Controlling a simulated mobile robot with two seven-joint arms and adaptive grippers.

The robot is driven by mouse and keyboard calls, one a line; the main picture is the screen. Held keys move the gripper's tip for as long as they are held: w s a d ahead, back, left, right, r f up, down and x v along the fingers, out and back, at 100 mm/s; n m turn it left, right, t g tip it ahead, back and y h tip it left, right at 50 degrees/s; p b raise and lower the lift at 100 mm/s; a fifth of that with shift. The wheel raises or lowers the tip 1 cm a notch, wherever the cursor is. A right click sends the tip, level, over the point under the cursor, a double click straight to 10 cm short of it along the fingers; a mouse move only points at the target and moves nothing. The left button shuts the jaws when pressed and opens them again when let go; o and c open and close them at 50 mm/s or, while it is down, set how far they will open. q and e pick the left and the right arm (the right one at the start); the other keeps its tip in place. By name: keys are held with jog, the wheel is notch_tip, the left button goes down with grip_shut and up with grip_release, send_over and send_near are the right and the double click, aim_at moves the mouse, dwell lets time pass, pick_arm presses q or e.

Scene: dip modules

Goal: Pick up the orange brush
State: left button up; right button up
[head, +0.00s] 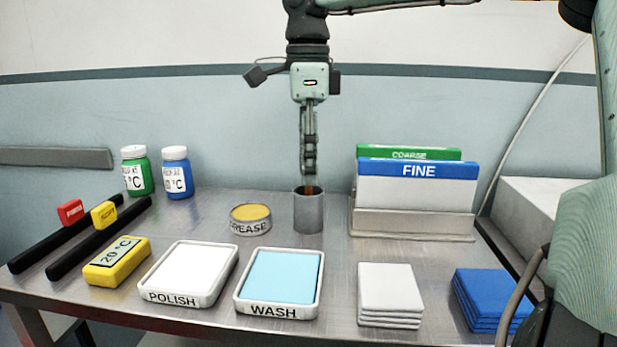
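My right gripper (309,178) points straight down above a grey metal cup (308,214) at the back middle of the table. I see the fingers edge-on, one behind the other, so whether they are open or shut on something does not show. A small orange-brown bit (309,190), likely the top of the orange brush, shows at the cup's mouth just below the fingertips. The rest of the brush is hidden by the cup and the fingers. My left gripper is not in view.
A grease tin (250,220) stands close left of the cup. A rack (412,223) with COARSE and FINE packs stands close right. POLISH (169,298) and WASH (278,311) trays lie in front. White (390,290) and blue (487,300) stacks are front right; bottles (177,175) stand back left.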

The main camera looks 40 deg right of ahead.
jog(key=shift+f, duration=0.3)
grip_shut()
jog(key=shift+r, duration=0.1)
notch_tip(320, 180, up, 10)
jog(key=shift+f, duration=0.1)
dwell(0.5)
